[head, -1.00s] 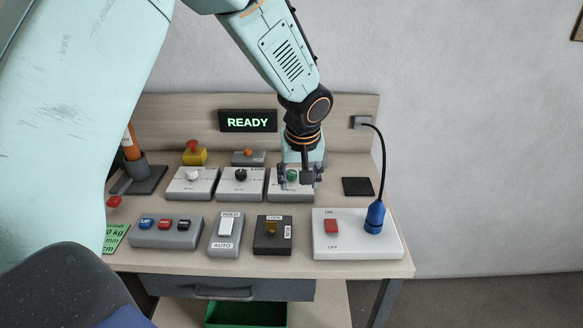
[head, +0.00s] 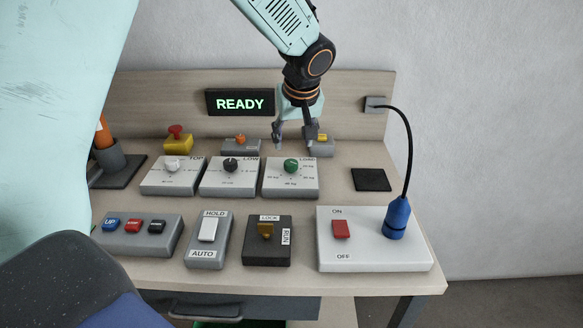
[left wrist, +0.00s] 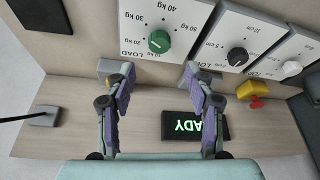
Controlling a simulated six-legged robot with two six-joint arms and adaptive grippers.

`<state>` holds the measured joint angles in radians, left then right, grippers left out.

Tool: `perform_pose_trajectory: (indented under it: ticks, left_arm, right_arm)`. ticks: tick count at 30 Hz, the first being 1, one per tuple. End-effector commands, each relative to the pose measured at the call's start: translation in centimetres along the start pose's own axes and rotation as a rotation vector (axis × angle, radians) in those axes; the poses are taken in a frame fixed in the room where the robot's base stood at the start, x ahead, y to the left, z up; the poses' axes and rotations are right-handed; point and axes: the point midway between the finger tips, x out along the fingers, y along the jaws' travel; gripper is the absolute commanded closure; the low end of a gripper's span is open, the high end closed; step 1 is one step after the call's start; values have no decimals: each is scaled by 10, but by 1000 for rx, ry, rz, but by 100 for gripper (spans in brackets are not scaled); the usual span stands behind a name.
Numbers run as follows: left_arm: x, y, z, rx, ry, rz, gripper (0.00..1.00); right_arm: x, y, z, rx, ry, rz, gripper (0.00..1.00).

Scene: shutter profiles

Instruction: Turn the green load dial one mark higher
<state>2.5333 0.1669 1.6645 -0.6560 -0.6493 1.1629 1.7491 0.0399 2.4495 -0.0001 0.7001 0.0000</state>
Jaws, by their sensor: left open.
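The green load dial (head: 291,165) sits on the rightmost of three grey-white dial boxes in the head view. Its panel carries kg marks. In the left wrist view the green dial (left wrist: 159,41) is near the top, with 10 kg to 40 kg marks around it. I cannot tell surely which mark its pointer faces. My left gripper (head: 298,132) is open and empty, above and behind the dial, apart from it. In the left wrist view the open left gripper (left wrist: 158,76) has its fingers apart, with the dial beyond the gap. My right gripper is not in view.
A black LOW dial (head: 230,165) and a white TOP dial (head: 172,165) are left of the load dial. A yellow-topped box (head: 321,145) stands behind, close to the gripper. Switch boxes fill the front row. A black pad (head: 371,180) lies at right.

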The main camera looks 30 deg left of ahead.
Motion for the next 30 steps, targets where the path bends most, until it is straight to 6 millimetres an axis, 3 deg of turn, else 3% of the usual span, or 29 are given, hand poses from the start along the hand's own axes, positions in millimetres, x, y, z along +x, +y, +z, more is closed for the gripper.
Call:
perform_pose_trajectory:
  ticks: [8,18,30]
  left_arm:
    - [19,-1,8,1,-1,-1,46]
    - [69,-2,9,1,-2,0,46]
    - [81,-1,6,1,0,1,46]
  right_arm:
    - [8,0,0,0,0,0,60]
    - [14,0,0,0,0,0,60]
    - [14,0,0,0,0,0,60]
